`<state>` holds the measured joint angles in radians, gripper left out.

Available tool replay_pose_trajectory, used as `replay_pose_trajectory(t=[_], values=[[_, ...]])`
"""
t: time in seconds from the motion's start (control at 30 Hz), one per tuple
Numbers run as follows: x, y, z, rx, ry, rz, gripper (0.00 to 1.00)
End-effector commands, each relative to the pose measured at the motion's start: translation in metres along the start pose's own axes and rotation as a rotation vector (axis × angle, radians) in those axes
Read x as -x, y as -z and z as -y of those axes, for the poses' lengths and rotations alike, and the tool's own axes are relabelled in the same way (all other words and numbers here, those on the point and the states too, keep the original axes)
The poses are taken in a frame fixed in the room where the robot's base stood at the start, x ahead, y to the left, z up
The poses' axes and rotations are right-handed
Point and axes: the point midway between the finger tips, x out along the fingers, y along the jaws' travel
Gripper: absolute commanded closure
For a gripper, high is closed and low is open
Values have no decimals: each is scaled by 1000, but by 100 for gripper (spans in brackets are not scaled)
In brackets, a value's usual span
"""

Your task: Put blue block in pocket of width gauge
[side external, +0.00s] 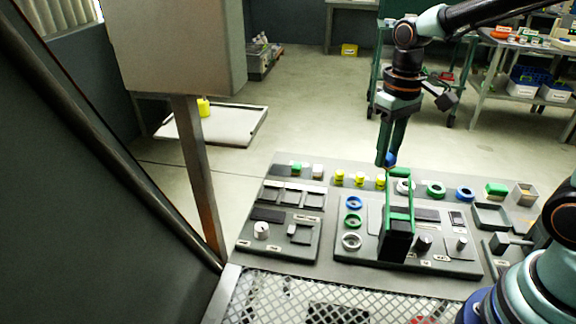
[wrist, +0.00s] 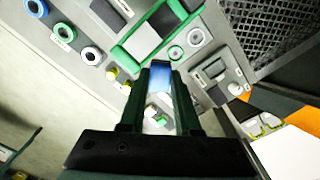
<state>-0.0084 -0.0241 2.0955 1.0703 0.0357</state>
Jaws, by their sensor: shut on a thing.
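A blue block (side external: 391,159) is held at the fingertips of my gripper (side external: 387,155). In the wrist view the blue block (wrist: 161,75) sits between the two dark green fingers of my gripper (wrist: 160,82). The block is above the back part of the grey work board, beyond the tall green frame in the side view. A dark grey strip with several shallow pockets (side external: 291,195) lies on the left part of the board. It may be the width gauge, but I cannot tell for sure. No block shows in its pockets.
The tall green frame (side external: 397,182) with a black base rises from the board's middle. Blue, green and white rings, including a green ring (side external: 436,189), and yellow pieces (side external: 360,180) stand around it. A white knob (side external: 261,230) is at the front left. A metal mesh (side external: 300,297) lies in front.

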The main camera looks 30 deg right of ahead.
Motion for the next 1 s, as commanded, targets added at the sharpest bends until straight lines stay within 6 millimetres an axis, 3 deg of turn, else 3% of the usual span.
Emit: replay_pose_trajectory(t=[0.17,0.5,0.7,0.87,1.0], values=[[2,-8,14,115,0,-3,100],[18,-58,98,616,0,-3,100],[21,-80,119,787,0,-2,100],[4,-84,122,818,-1,5,100],[-29,-85,122,816,-1,9,100]])
